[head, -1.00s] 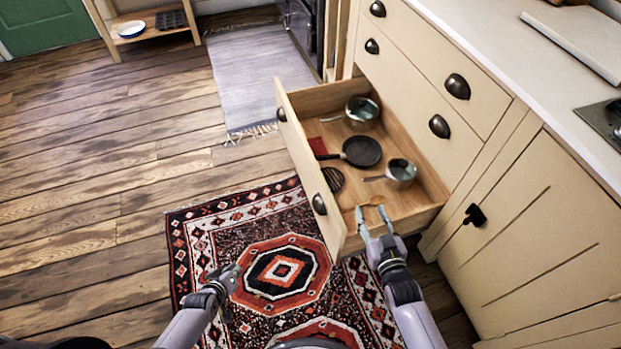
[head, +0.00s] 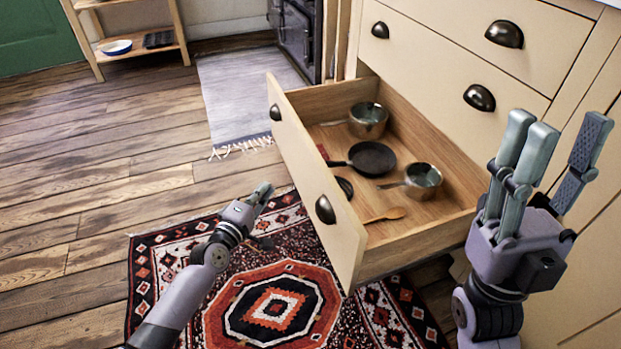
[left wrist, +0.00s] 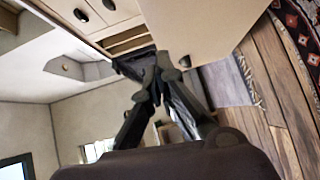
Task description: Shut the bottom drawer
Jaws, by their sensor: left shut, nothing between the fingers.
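The bottom drawer (head: 300,163) stands pulled far out of the cream cabinet, its front panel facing left and bearing two dark cup handles. My left gripper (head: 264,191) is shut and empty, left of the drawer front and apart from it in the head view. In the left wrist view its fingertips (left wrist: 160,66) meet, with the cream drawer front (left wrist: 205,28) beyond them. My right gripper (head: 552,135) is open and empty, raised at the right, in front of the cabinet.
The drawer holds two metal pots (head: 367,122), a black pan (head: 372,158), a wooden spoon (head: 392,214) and a dark round item. A patterned rug (head: 180,262) lies below. Wooden floor (head: 90,190) at the left is clear. A dark stove (head: 297,35) stands behind.

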